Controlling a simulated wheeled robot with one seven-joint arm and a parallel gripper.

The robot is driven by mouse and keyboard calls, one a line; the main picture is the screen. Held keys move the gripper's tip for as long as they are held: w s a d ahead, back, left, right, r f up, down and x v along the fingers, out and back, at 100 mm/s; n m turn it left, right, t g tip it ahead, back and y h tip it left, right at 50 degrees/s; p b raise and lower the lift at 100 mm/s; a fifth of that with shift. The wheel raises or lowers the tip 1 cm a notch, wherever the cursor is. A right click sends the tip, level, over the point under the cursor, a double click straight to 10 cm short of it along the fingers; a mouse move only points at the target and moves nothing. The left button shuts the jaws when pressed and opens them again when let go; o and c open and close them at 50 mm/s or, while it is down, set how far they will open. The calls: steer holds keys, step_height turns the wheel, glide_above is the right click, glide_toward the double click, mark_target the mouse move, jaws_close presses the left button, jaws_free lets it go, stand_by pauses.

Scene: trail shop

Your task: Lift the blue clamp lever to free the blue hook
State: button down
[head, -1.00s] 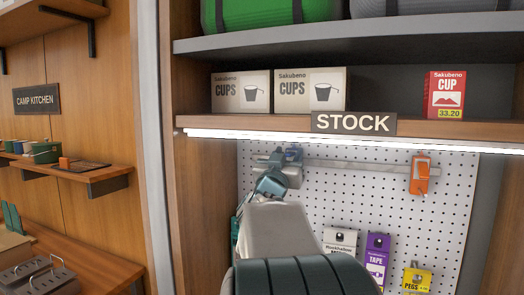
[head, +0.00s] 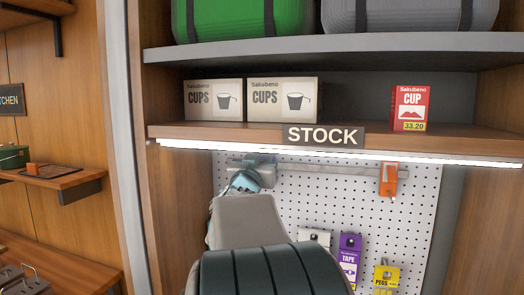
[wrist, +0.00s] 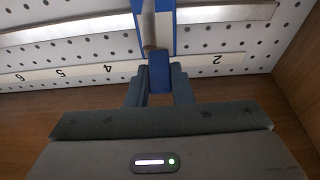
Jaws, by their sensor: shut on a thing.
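The blue clamp (wrist: 168,38) is on the metal rail in the wrist view, with a grey rod or pin along its middle. My gripper (wrist: 160,90) is just below it in that view. Its fingers are close together on both sides of a darker blue piece, which looks like the clamp lever (wrist: 160,70). In the head view my gripper (head: 243,182) is at the left end of the rail, and my own arm and fingers mostly cover the blue clamp. I cannot tell the blue hook apart from the clamp.
The metal rail (head: 330,170) crosses the white pegboard (head: 415,215). An orange clamp (head: 388,180) sits on its right part. TAPE (head: 350,258) and PEGS (head: 386,278) packs hang below. The STOCK shelf (head: 440,148) overhangs the rail closely. A wooden side panel (head: 178,215) stands at left.

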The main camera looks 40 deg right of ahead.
steer(key=r+y+p, duration=0.1)
steer(key=p, duration=0.2)
steer(key=shift+r+g, duration=0.15)
steer(key=shift+g, duration=0.25)
steer(key=shift+d+f+y, duration=0.15)
steer(key=shift+f+y, duration=0.05)
steer(key=shift+y, duration=0.4)
steer(key=shift+g+y, duration=0.3)
steer(key=c, duration=1.3)
jaws_free()
steer(key=shift+w, duration=0.1)
steer(key=shift+r, duration=0.1)
steer(key=v, duration=1.4)
steer(key=shift+d+r+b, duration=0.1)
steer(key=shift+r+b, duration=0.05)
steer(key=shift+b, duration=0.15)
